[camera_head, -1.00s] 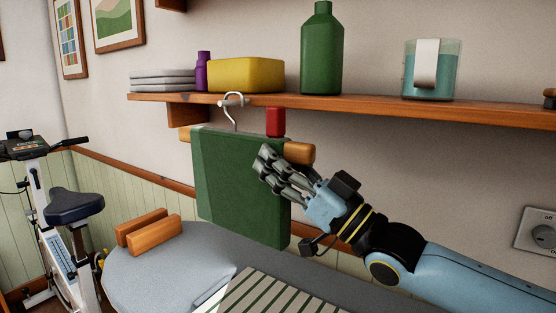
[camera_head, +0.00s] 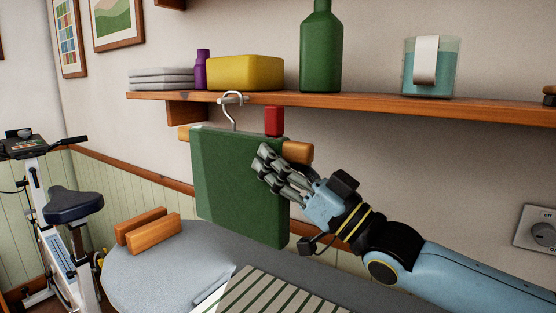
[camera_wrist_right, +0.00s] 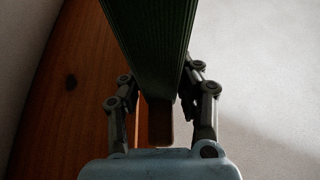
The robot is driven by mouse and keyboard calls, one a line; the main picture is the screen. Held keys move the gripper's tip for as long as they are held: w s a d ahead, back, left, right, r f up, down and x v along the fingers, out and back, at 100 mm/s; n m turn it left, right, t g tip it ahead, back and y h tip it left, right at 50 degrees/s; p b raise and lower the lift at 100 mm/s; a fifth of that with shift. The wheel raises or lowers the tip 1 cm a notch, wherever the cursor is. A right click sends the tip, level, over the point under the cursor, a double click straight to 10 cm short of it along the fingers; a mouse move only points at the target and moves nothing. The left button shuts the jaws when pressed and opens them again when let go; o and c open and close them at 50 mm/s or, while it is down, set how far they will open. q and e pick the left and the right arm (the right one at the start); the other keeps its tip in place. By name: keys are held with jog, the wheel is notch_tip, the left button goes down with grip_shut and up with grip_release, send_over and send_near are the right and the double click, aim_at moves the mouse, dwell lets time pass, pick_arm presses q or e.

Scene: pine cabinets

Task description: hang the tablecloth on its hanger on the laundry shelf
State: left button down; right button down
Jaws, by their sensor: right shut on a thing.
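The green tablecloth (camera_head: 238,190) hangs folded over a wooden hanger (camera_head: 298,152), below the front edge of the laundry shelf (camera_head: 340,105). The hanger's metal hook (camera_head: 231,112) is at a small peg (camera_head: 233,99) on the shelf edge; whether it bears the weight I cannot tell. My right gripper (camera_head: 268,171) is shut on the tablecloth at its right side, near the hanger's right end. In the right wrist view the cloth (camera_wrist_right: 152,45) runs up between the fingers, with the hanger's end (camera_wrist_right: 160,125) below it. My left gripper is not in view.
A yellow box (camera_head: 245,73), a purple bottle (camera_head: 203,70), a green bottle (camera_head: 322,50) and a glass (camera_head: 430,68) stand on the shelf. A red block (camera_head: 273,121) is just under it. A grey ironing board (camera_head: 165,275) lies below; an exercise bike (camera_head: 62,215) stands at left.

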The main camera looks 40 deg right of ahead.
jog(key=shift+f, duration=0.2)
jog(key=c, duration=0.8)
grip_release()
jog(key=shift+c, duration=0.2)
jog(key=v, duration=1.2)
